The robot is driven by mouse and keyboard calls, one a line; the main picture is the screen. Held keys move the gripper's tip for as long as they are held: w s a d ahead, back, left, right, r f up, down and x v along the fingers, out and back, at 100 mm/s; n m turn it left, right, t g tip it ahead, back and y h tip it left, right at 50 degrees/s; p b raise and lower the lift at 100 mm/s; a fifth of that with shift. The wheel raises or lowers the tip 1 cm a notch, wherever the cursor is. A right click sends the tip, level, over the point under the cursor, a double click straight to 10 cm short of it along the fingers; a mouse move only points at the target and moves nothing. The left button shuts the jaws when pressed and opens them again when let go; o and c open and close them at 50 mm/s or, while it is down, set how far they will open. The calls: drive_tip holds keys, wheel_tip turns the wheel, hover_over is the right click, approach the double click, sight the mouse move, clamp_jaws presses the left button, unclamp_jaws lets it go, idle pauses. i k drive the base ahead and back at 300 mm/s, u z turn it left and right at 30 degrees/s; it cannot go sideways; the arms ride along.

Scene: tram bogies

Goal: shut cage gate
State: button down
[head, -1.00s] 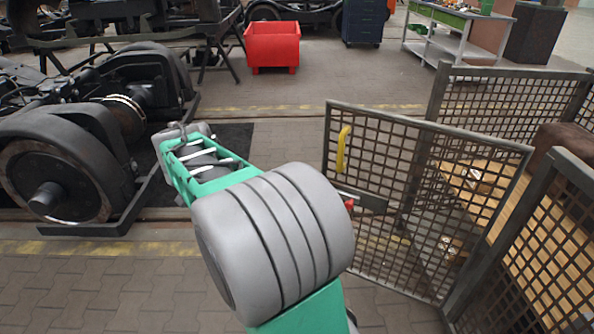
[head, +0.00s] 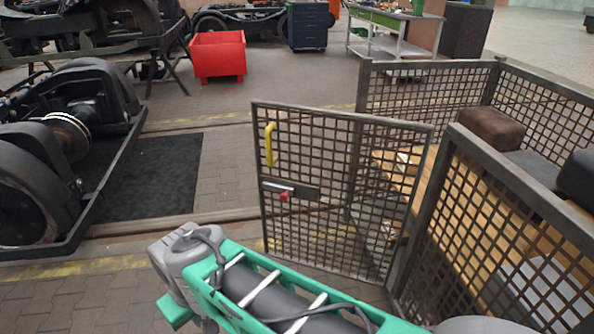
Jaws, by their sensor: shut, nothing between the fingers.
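The cage gate (head: 335,215) is a dark mesh panel in a grey frame, standing open in the head view. Its right edge is by the cage's near post (head: 431,200), and its free left edge swings out over the floor, away from the far post (head: 362,90). A yellow handle (head: 269,144) is upright near the free edge. Below it is a latch plate (head: 291,190) with a red part. My arm crosses the bottom of the view in front of the gate, apart from the handle in the picture. My gripper's fingers do not show.
Inside the mesh cage (head: 530,200) are a wooden pallet (head: 480,215) and a brown block (head: 490,128). A wheeled bogie (head: 60,150) stands at left beside a dark mat (head: 150,180). A red bin (head: 217,57) is farther back. Paved floor left of the gate is clear.

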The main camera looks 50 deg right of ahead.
sight(303, 191)
drive_tip(key=z, duration=1.1)
drive_tip(key=i, duration=1.2)
drive_tip(key=u, duration=1.95)
